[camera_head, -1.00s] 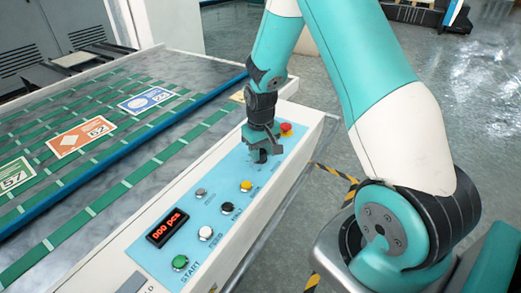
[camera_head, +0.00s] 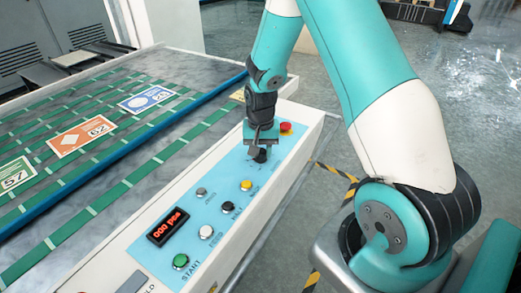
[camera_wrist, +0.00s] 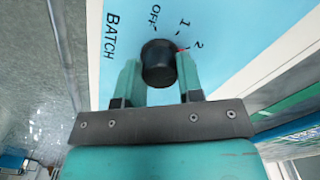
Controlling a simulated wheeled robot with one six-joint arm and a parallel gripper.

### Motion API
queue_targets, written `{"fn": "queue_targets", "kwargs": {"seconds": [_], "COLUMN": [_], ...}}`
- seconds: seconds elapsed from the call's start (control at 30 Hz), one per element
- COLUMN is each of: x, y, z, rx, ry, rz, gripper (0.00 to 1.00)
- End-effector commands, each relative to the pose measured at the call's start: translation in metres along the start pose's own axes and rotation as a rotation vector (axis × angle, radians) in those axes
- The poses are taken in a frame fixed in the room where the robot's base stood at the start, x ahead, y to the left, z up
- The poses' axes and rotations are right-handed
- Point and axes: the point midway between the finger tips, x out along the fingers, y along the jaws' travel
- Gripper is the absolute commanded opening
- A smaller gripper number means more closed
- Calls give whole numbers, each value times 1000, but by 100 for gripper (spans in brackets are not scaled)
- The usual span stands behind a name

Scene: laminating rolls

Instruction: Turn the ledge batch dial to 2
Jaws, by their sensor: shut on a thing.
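The black batch dial (camera_wrist: 158,63) stands on the light blue panel, beside the printed word BATCH and the marks OFF, 1 and 2. My gripper (camera_wrist: 157,75) has one finger on each side of the dial and is shut on it. A small red mark at the dial's right edge lies close to the tick by the 2 in the wrist view. In the head view my gripper (camera_head: 261,146) points down at the far part of the panel, and the dial (camera_head: 260,156) shows dark below it.
The blue panel (camera_head: 215,190) also carries a red button (camera_head: 286,127), a yellow button (camera_head: 246,185), a green START button (camera_head: 181,262) and a display (camera_head: 168,227) reading 000 pcs. A belt table with printed cards (camera_head: 82,136) lies to the left.

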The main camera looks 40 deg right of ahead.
Motion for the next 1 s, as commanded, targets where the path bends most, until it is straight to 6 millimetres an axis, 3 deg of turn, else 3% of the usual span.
{"fn": "queue_targets", "kwargs": {"seconds": [0.37, 0.4, 0.5, 0.83, 1.0], "x": [-1, -1, -1, -4, -30], "y": [0, 0, 0, 0, -1], "z": [-1, -1, -1, 0, -1], "rx": [3, 3, 3, 2, 2], "ry": [3, 3, 2, 2, 6], "rz": [0, 0, 0, 0, -3], "gripper": [11, 41, 60, 60, 60]}}
